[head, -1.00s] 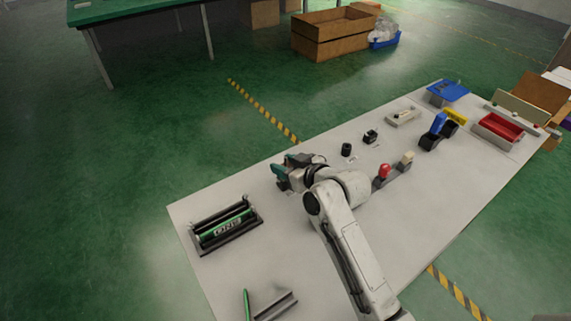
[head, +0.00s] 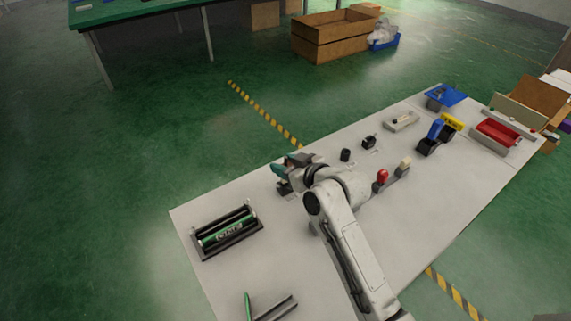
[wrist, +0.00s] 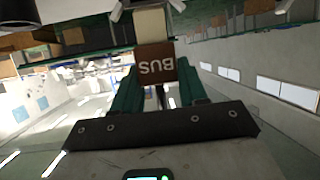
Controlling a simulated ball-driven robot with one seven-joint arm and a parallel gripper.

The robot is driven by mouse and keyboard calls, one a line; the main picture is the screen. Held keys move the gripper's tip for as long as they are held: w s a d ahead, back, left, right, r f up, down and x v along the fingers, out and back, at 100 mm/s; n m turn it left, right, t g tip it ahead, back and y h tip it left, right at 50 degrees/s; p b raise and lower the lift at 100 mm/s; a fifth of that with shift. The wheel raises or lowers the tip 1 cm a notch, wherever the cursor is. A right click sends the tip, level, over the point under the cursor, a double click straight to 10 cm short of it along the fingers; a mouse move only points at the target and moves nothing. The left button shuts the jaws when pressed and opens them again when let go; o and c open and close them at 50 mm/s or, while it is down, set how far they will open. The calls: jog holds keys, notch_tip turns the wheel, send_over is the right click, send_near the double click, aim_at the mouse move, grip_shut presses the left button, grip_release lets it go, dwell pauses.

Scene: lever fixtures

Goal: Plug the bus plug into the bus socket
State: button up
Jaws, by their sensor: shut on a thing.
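The bus plug (wrist: 156,63) is a brown block with the upside-down word BUS, held between my gripper's green fingers (wrist: 158,80) in the wrist view. A cream block (wrist: 150,27) shows just beyond it. In the head view my gripper (head: 283,177) is over the far left part of the table, facing away, and the plug is too small to make out there. I cannot tell which fixture is the bus socket. A small black box (head: 369,142) and a black cylinder (head: 346,155) stand to the right of my gripper, apart from it.
The grey table (head: 325,240) has a black cradle with a green roller (head: 226,231) at left. Red (head: 382,176) and cream (head: 404,163) knobs, a blue lever (head: 436,130) and a red tray (head: 497,132) stand at right.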

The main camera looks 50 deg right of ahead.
jog(key=shift+h+p, duration=0.3)
jog(key=shift+p, duration=0.2)
dwell(1.3)
jog(key=shift+f+b, duration=0.85)
jog(key=shift+f, duration=0.45)
jog(key=o, duration=1.1)
jog(key=shift+s, duration=0.1)
jog(key=v, duration=1)
jog(key=shift+s+r+b, duration=0.2)
jog(key=shift+s+b, duration=0.05)
jog(key=shift+b, duration=0.1)
